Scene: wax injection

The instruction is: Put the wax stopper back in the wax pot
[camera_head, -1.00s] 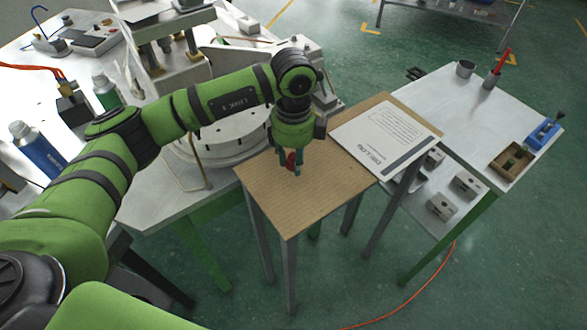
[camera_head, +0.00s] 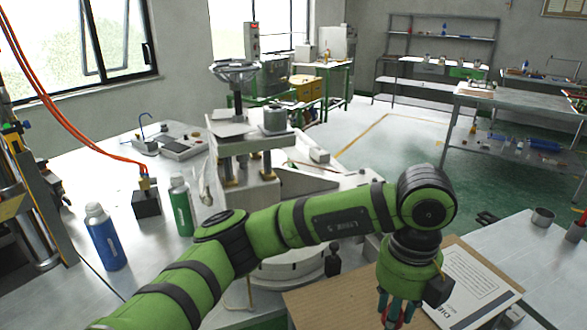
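My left arm comes in from the left, and its gripper (camera_head: 397,312) points down over the brown board (camera_head: 335,305) at the bottom right. A small red thing (camera_head: 395,318) shows between its two teal fingers. The picture's lower edge cuts off the fingertips, so I cannot tell whether they grip it or whether it is the stopper. A grey cylindrical pot (camera_head: 274,119) stands on the top plate of the press-like machine (camera_head: 250,147); I cannot tell for sure that it is the wax pot. My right gripper is not in view.
A blue bottle (camera_head: 104,240), a green bottle (camera_head: 181,207) and a black block (camera_head: 146,207) stand on the left bench. A printed sheet (camera_head: 468,287) lies right of the gripper. A metal cup (camera_head: 542,217) stands on the right table.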

